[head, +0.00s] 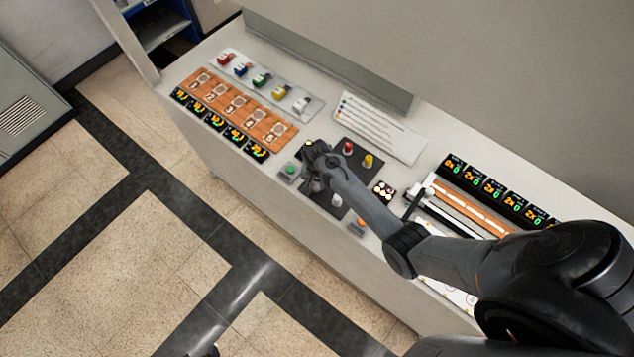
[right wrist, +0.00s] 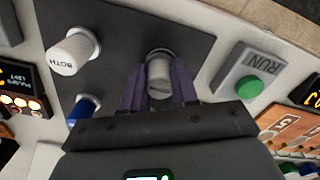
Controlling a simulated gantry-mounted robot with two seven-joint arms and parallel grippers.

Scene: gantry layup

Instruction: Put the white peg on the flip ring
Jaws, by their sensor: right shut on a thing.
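My right gripper (head: 314,166) is low over the dark panel (head: 362,149). In the right wrist view its purple fingers (right wrist: 159,93) are shut on a greyish-white peg (right wrist: 158,76). This peg stands at a round, metallic-looking ring (right wrist: 159,52) on the panel; I cannot tell whether it is fully seated. The writing on it is unreadable, and my fingers hide its sides. A second white peg (right wrist: 72,52), marked BOTH, stands to the left; it also shows in the head view (head: 337,199). I cannot read a flip label. My left gripper is not in view.
A blue peg (right wrist: 80,110) stands close to my gripper. Red (head: 347,147) and yellow (head: 368,160) pegs stand at the panel's back. The green RUN button (right wrist: 249,86) is beside the panel. Orange numbered tiles (head: 236,103) lie left, and displays (head: 490,185) right.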

